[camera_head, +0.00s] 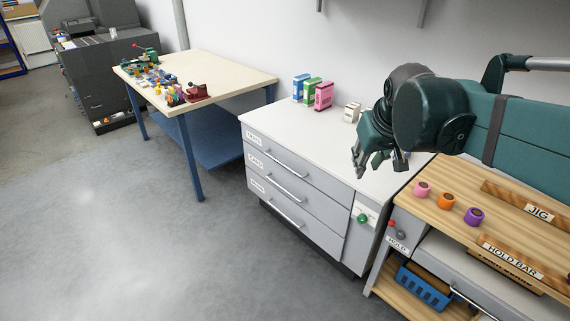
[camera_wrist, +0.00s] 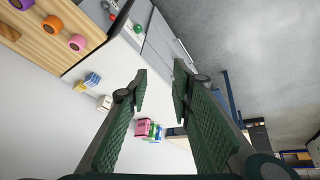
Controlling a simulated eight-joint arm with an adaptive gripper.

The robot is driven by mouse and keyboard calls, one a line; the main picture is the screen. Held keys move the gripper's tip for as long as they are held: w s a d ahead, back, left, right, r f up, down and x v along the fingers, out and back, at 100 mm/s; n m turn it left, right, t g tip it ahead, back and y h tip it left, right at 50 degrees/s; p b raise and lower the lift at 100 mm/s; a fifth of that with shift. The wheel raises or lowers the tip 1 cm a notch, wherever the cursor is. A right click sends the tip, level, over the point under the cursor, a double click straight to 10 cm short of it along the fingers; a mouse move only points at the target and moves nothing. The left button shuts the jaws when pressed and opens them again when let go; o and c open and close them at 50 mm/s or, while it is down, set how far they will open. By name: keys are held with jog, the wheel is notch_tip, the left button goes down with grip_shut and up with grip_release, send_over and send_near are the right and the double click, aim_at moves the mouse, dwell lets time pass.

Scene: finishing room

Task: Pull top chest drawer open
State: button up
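The chest (camera_head: 302,190) is a light grey cabinet with a white top and a stack of drawers on its front. The top drawer (camera_head: 296,157) has a horizontal bar handle (camera_head: 272,151) and a small label at its left; it looks closed. The two lower drawers also look closed. My gripper (camera_head: 364,165) is above the right part of the chest top, apart from the handle. In the wrist view my gripper (camera_wrist: 160,90) has its fingers spread with nothing between them. The chest front (camera_wrist: 168,42) shows at the top of that view.
Colored boxes (camera_head: 314,92) stand at the back of the chest top. A workbench (camera_head: 430,215) with colored rolls and a hold bar adjoins on the right. A table (camera_head: 215,80) with small items stands to the left. The floor before the drawers (camera_head: 180,250) is clear.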

jog(key=w+a+r+n, duration=0.1)
jog(key=w+a, duration=0.1)
jog(key=w, duration=0.7)
jog(key=n+g+h+p, duration=0.2)
jog(key=n+g, duration=0.2)
jog(key=n, duration=0.2)
send_over(285, 166)
jog(key=s+a, duration=0.1)
jog(key=s+a+f+x, duration=0.1)
jog(key=s+a+x, duration=0.1)
jog(key=x, duration=1)
jog(key=s+a+x, duration=0.1)
jog(key=a+x, duration=0.1)
jog(key=x, duration=0.9)
jog(key=s+a+f+x, duration=0.1)
jog(key=s+a+x, duration=0.1)
jog(key=x, duration=1)
jog(key=shift+a+r, duration=0.1)
jog(key=shift+b+x, duration=0.9)
jog(key=shift+x, duration=2.95)
jog(key=shift+a, duration=0.1)
